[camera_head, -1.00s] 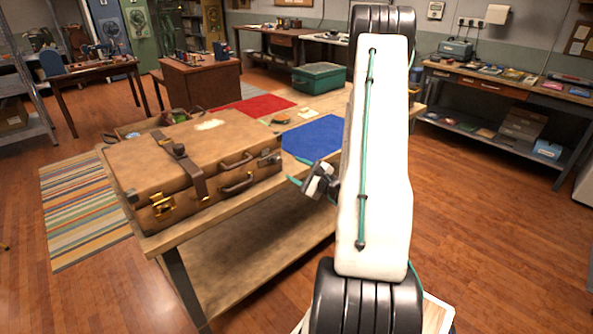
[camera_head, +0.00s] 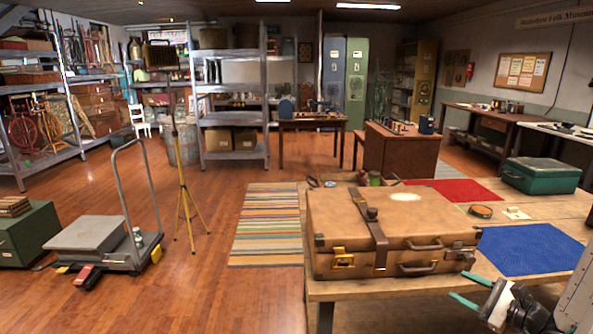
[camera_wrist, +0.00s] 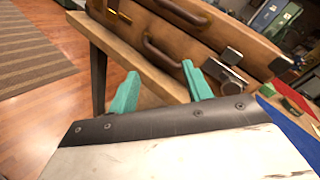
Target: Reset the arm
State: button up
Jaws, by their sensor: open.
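My gripper (camera_head: 466,288) is at the lower right of the head view, in front of the near edge of the wooden table (camera_head: 400,287). Its two green fingers also show in the wrist view (camera_wrist: 160,88), spread apart with nothing between them. A closed brown leather suitcase (camera_head: 335,222) lies flat on the table, just beyond my gripper. In the wrist view the suitcase's handles and latch are close beyond the fingers. I see no contact between fingers and suitcase. Most of my arm is outside the head view.
A blue mat (camera_head: 528,250), a red mat (camera_head: 468,190) and a green box (camera_head: 541,175) are on the table right of the suitcase. A flat cart (camera_head: 95,245) and a yellow tripod (camera_head: 184,205) stand at left. Open floor and a striped rug (camera_head: 266,225) lie between.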

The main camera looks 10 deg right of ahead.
jog(key=s+a+r+n+g+y, duration=0.35)
jog(key=a+r+n+g, duration=0.2)
jog(key=a, duration=0.35)
jog(key=s+a+r+n+g+y, duration=0.2)
jog(key=s+a+r+n+g, duration=0.2)
jog(key=a+n+g, duration=0.4)
jog(key=s+a+r+n+h, duration=0.9)
jog(key=s+r+n+h, duration=0.2)
jog(key=s+r+h, duration=0.1)
jog(key=shift+s+a, duration=0.4)
jog(key=shift+s, duration=0.05)
